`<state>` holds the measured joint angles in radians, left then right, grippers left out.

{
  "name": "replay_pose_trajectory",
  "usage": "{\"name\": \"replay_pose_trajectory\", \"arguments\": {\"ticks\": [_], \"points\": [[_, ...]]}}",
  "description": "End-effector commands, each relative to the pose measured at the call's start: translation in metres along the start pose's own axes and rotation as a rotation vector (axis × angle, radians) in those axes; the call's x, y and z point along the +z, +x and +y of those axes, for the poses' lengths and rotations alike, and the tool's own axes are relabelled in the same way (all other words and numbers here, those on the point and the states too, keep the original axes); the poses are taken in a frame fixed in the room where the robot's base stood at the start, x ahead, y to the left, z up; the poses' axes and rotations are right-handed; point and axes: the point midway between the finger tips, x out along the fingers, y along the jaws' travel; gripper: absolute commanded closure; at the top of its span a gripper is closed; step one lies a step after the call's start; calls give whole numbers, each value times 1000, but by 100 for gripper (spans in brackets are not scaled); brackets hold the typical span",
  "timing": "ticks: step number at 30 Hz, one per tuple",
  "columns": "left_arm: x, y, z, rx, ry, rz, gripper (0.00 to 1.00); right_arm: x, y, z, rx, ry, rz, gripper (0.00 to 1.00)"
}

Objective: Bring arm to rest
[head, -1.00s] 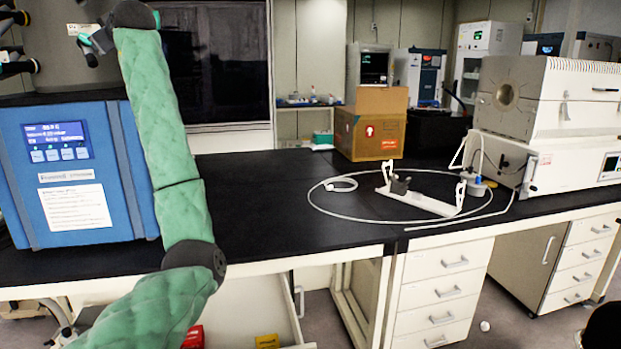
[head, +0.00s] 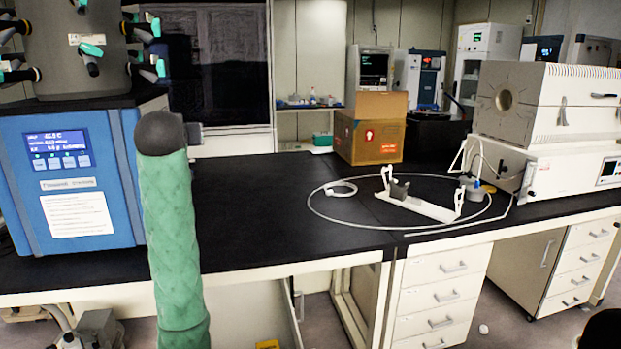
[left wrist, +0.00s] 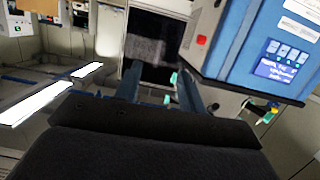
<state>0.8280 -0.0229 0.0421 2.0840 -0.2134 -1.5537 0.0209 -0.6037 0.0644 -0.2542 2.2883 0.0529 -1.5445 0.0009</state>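My left arm, in a green quilted sleeve, stands upright at the left of the head view, in front of the bench and beside the freeze dryer (head: 118,165). My left gripper cannot be made out in the head view. In the left wrist view, which is upside down, my left gripper (left wrist: 158,78) shows two dark fingers standing apart with nothing between them. The freeze dryer's blue body also shows in the left wrist view (left wrist: 232,45), to the right of the fingers. My right gripper is in neither view.
The black bench top (head: 260,215) is clear in the middle. A cardboard box (head: 375,135), a white stand (head: 425,207) with looped tubing, and a white furnace (head: 565,110) stand further right. White drawers (head: 440,290) are below, and an open drawer or cupboard is partly hidden by my arm.

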Motion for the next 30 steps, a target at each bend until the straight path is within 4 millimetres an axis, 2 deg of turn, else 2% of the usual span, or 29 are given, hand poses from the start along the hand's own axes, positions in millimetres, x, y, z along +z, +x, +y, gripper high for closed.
{"name": "replay_pose_trajectory", "arguments": {"ticks": [1, 3, 15, 24, 30], "points": [[21, -3, 7, 23, 20, -23, 60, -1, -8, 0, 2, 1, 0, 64], [47, -8, 17, 55, 45, -51, 60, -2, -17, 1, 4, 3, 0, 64], [196, -50, 59, 213, 137, -219, 60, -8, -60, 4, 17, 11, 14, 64], [299, -96, 77, 303, 180, -351, 60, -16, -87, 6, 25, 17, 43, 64], [365, -131, 81, 344, 202, -449, 60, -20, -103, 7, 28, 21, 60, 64]]}}
